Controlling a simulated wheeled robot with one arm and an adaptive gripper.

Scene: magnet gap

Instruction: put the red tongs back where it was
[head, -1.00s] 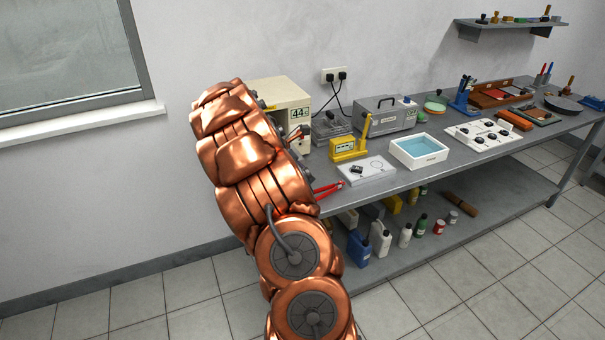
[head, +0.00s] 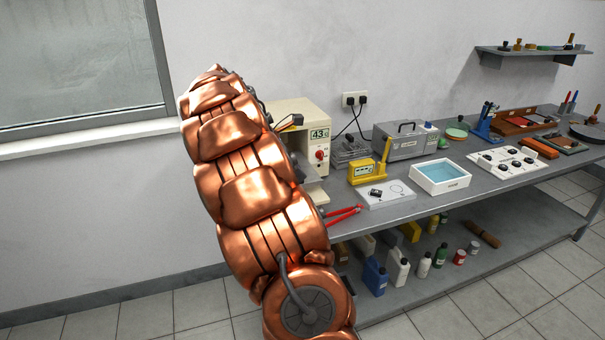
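The red tongs (head: 345,214) lie on the grey bench near its front edge, in front of the white and beige box. My gripper is mostly hidden behind my arm. A small dark part (head: 296,120) by the arm, in front of the box, may belong to it; its fingertips cannot be made out.
The beige box with a numeric display (head: 303,135) stands behind the tongs. A white plate (head: 386,194), a yellow device (head: 362,171) and a water tray (head: 440,190) are to the right. Bottles stand on the lower shelf (head: 470,268). Little bare bench surrounds the tongs.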

